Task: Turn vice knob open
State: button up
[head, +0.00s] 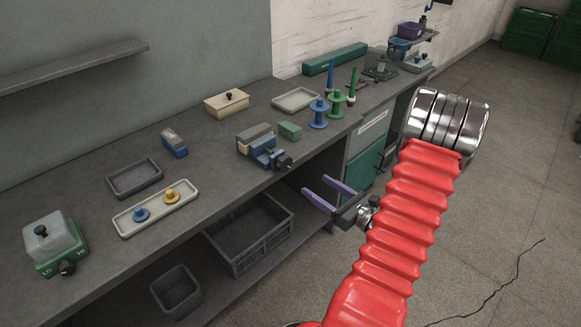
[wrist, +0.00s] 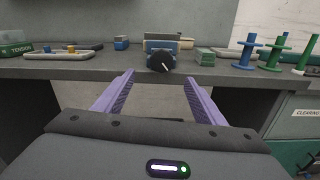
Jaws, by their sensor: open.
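The vice (head: 262,148) is blue and stands at the front edge of the grey bench, with a tan and grey block at its back. Its dark round knob (head: 283,162) faces out over the edge. In the wrist view the black knob (wrist: 160,62) shows a pale pointer line slanting down to the right, and the blue vice body (wrist: 158,44) is behind it. My gripper (head: 322,192) has two purple fingers, open and empty. It is in front of the bench, below and apart from the knob. In the wrist view the knob appears beyond and between the fingertips (wrist: 158,78).
The bench (head: 100,206) carries a green block (head: 290,130), blue and green spools (head: 318,113), trays, and a green box with a knob (head: 55,245). A dark crate (head: 250,235) sits on the lower shelf. A green cabinet (head: 364,168) stands right of the opening.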

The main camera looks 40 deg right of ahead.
aim_at(287, 164)
jog(key=shift+s+d, duration=0.1)
jog(key=shift+d, duration=0.05)
jog(key=w, duration=1.4)
jog(key=shift+a, duration=0.25)
jog(key=shift+s, duration=0.1)
jog(key=shift+c, duration=0.5)
jog(key=c, duration=0.9)
jog(key=shift+d, duration=0.15)
jog(key=shift+c, duration=0.3)
